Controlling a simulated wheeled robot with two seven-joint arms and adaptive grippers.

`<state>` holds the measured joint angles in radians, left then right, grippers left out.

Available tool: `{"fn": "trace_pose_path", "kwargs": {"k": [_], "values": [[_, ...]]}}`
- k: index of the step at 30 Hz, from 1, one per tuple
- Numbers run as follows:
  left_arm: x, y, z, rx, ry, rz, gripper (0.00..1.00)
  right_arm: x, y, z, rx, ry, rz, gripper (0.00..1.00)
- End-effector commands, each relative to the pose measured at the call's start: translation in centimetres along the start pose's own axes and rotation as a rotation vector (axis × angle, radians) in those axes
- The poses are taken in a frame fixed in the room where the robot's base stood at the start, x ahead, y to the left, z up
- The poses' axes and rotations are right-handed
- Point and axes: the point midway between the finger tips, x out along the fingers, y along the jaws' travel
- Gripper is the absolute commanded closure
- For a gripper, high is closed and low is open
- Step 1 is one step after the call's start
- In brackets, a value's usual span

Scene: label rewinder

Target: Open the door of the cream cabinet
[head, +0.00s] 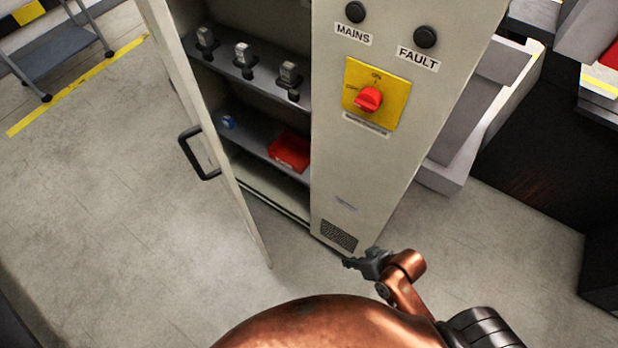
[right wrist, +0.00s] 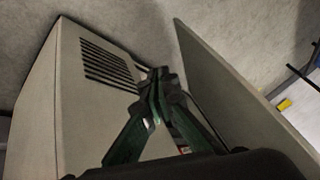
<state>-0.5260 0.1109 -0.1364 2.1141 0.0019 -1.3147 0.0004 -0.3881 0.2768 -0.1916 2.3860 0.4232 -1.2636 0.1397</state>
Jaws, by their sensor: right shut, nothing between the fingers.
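The cream cabinet (head: 355,185) stands in the middle of the head view. Its door (head: 215,130) stands open at the left, swung out from the front, with a black handle (head: 197,152) on its outer face. Shelves inside are visible. My right gripper (head: 352,263) is shut and empty, low by the cabinet's bottom corner near the vent. In the right wrist view the shut fingers (right wrist: 158,80) lie between the vented cabinet side (right wrist: 75,100) and the door panel (right wrist: 235,95). I cannot tell whether they touch either. My left gripper is not in view.
A red switch (head: 368,99) sits on the cabinet's front panel. A cart (head: 60,55) stands far left. Floor left of the door is clear.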

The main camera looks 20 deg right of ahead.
Motion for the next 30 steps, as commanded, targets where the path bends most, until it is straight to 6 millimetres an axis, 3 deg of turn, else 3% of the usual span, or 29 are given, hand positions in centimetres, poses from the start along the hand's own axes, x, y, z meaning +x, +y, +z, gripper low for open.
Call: {"fn": "trace_pose_path", "kwargs": {"k": [8,11,15,21,24,30], "values": [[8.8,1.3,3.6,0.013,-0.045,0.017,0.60,2.1,-8.1,-8.3,0.068,0.145,-0.337,1.00],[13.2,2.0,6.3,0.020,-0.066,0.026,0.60,1.8,-11.8,-12.2,0.146,0.191,-0.509,1.00],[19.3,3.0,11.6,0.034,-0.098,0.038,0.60,0.2,-15.9,-18.4,0.330,0.221,-0.757,1.00],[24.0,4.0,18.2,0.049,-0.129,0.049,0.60,-2.2,-17.3,-25.3,0.601,0.223,-0.963,1.00],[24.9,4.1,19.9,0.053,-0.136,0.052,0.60,-2.8,-17.2,-27.0,0.682,0.221,-1.004,1.00],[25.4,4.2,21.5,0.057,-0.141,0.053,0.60,-3.0,-17.5,-28.5,0.735,0.221,-1.031,1.00]]}}
